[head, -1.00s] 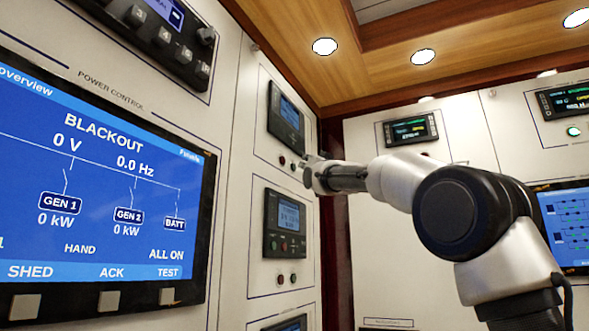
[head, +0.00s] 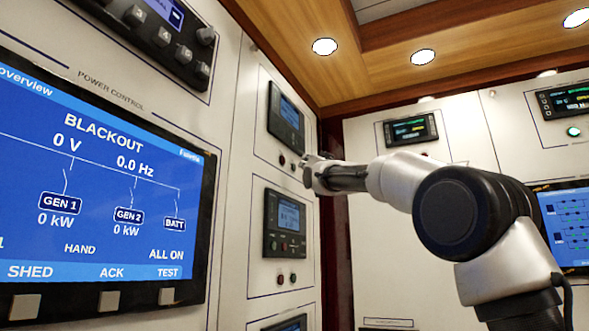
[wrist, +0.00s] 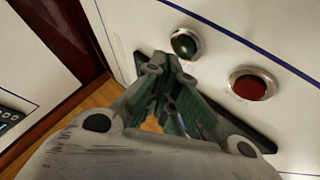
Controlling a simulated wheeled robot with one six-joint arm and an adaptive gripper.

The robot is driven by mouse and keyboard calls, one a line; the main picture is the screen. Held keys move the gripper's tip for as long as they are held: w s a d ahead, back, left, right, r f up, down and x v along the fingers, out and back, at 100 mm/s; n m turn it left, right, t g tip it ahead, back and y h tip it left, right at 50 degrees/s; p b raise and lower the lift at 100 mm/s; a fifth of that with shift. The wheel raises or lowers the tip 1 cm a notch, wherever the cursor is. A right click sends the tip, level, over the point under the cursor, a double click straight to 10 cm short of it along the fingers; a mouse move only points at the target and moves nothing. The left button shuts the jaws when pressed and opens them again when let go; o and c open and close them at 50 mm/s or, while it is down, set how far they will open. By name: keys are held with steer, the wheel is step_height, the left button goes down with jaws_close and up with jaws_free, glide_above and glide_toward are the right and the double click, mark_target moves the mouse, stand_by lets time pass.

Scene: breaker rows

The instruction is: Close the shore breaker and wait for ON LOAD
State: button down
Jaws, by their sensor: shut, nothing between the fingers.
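My gripper (head: 310,172) is shut and empty, close to the white panel at the lower edge of the upper controller (head: 286,118). In the wrist view the fingertips (wrist: 166,66) lie just below a green button (wrist: 186,44); I cannot tell whether they touch it. A red button (wrist: 253,86) sits to its right in that view. In the head view the red button (head: 282,160) shows left of my gripper, and the green one is mostly hidden. The large screen (head: 110,185) reads BLACKOUT, 0 V and 0.0 Hz. No label naming the shore breaker is readable.
A second controller (head: 285,225) with its own red and green buttons (head: 286,279) is mounted below, and part of a third (head: 285,325) shows under it. More screens (head: 565,225) are on the right wall. A wood post (head: 335,240) stands at the corner.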

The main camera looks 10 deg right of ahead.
steer(key=shift+w+a, duration=0.1)
steer(key=shift+w+a, duration=0.15)
steer(key=shift+a, duration=0.1)
steer(key=shift+w+a, duration=0.25)
steer(key=shift+a, duration=0.05)
stand_by(0.8)
steer(key=shift+s+d, duration=0.5)
steer(key=shift+d, duration=0.15)
steer(key=shift+s+d, duration=0.75)
steer(key=shift+d, duration=0.25)
steer(key=shift+s+d, duration=0.75)
steer(key=shift+d, duration=0.25)
